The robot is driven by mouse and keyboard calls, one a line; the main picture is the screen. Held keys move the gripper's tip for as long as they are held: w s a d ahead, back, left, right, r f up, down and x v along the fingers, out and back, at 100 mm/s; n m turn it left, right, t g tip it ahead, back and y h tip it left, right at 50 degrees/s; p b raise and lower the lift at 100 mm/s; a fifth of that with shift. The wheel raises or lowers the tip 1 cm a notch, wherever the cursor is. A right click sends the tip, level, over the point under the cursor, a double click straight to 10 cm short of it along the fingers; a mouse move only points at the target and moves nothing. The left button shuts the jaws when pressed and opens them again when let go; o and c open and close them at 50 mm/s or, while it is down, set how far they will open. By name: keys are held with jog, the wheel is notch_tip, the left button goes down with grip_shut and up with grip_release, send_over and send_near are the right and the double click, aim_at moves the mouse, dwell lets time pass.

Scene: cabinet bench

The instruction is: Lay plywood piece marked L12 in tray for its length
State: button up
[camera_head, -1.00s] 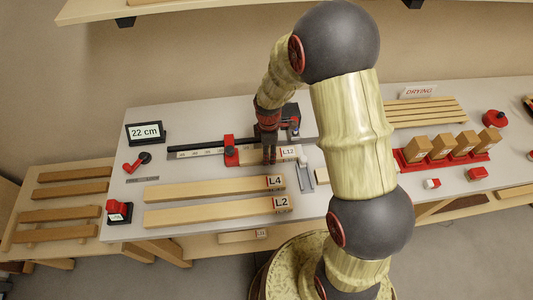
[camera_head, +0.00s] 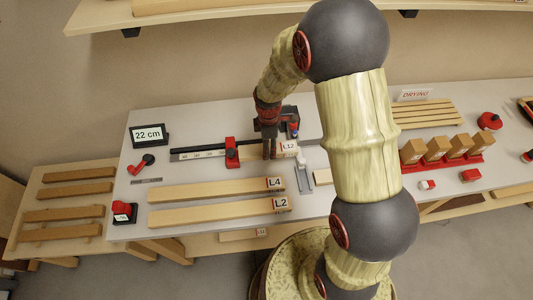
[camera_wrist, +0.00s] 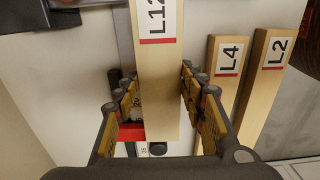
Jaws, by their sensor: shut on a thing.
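The plywood piece marked L12 (camera_head: 288,146) lies at the measuring fence at the back middle of the bench. In the wrist view the L12 piece (camera_wrist: 157,90) runs between the fingers, its label towards the top. My gripper (camera_head: 269,154) is shut on it, seen from above between the fingers in the wrist view (camera_wrist: 150,88). A display (camera_head: 148,134) reads 22 cm. Boards marked L4 (camera_head: 215,188) and L2 (camera_head: 218,211) lie in front. I cannot tell which thing is the tray for its length.
A red stop block (camera_head: 232,153) sits on the dark rail just left of my gripper. A metal clamp-like piece (camera_head: 303,174) stands to the right. Left is a low rack (camera_head: 50,203) with brown strips. A red holder (camera_head: 440,164) with wooden blocks is at right.

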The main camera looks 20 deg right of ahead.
jog(key=shift+r+p, duration=1.35)
jog(key=shift+r, duration=1.05)
jog(key=shift+f, duration=0.1)
